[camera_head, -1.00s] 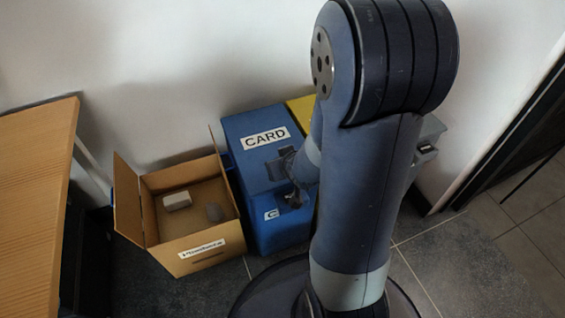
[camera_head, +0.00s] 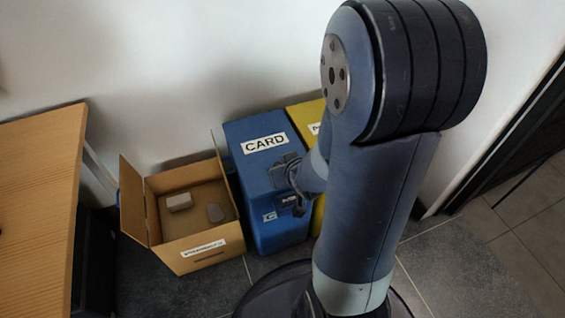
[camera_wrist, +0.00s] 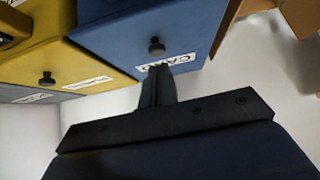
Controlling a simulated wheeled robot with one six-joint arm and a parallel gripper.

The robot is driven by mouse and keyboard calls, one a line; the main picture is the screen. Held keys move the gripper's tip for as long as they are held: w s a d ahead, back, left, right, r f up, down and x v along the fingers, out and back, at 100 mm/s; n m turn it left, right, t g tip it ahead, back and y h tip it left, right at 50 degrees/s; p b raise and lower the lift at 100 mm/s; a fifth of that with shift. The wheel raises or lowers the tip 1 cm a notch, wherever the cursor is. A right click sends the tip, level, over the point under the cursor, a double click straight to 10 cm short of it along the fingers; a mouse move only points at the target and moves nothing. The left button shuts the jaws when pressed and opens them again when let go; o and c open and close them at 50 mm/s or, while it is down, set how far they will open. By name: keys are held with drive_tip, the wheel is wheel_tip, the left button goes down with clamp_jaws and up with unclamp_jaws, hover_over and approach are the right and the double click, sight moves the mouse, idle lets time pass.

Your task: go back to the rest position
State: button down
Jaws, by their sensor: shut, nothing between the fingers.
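My gripper (camera_head: 296,186) is in front of the blue bin marked CARD (camera_head: 262,205) in the head view, partly hidden by my arm. In the wrist view my gripper (camera_wrist: 160,72) has its fingers together with nothing between them. The tips overlap the white CARD label (camera_wrist: 166,63) on the blue bin in that view; I cannot tell whether they touch it.
A yellow bin (camera_head: 304,117) stands right of the blue one. A wooden table (camera_head: 40,210) is at the left, a dark door frame (camera_head: 500,145) at the right.

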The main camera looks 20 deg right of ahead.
drive_tip(key=s+r+p, duration=0.1)
drive_tip(key=s, duration=0.5)
drive_tip(key=shift+s+r, duration=0.15)
drive_tip(key=shift+r, duration=0.05)
drive_tip(key=w, duration=0.3)
drive_tip(key=w+f+b, duration=0.1)
drive_tip(key=w, duration=0.2)
drive_tip(key=w+f+b, duration=0.1)
drive_tip(key=w, duration=0.1)
drive_tip(key=shift+w, duration=0.4)
drive_tip(key=shift+w+f+b, duration=0.3)
drive_tip(key=shift+f+b, duration=0.15)
drive_tip(key=shift+f, duration=0.15)
drive_tip(key=shift+w+f+b, duration=0.25)
drive_tip(key=shift+f+b, duration=0.2)
drive_tip(key=shift+f, duration=0.1)
drive_tip(key=shift+f+b, duration=0.5)
drive_tip(key=shift+f, duration=0.25)
drive_tip(key=shift+r, duration=0.1)
